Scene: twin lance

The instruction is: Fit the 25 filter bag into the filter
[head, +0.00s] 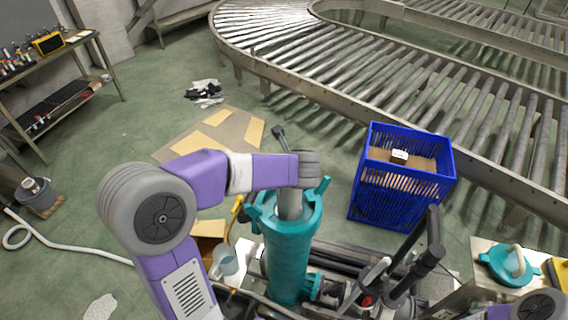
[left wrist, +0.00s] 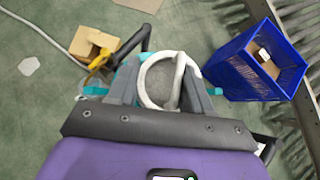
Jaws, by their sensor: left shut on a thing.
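The teal filter housing (head: 287,262) stands upright with its top open and lugs around its rim. My left gripper (head: 305,172) is over the opening, pointing down. In the left wrist view its fingers (left wrist: 160,85) are shut on the white ring of the filter bag (left wrist: 148,98). The bag's grey body (head: 290,205) hangs down into the mouth of the housing, and its lower part is hidden inside. Whether the ring touches the seat cannot be told. My right gripper is out of view; only part of that arm shows at the lower right.
A teal lid (head: 508,264) lies on a stand at right. A blue crate (head: 400,195) stands right of the housing, before the roller conveyor (head: 420,85). Dark pipework and levers (head: 425,262) crowd the housing's right side. A clear jug (head: 226,262) is at left.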

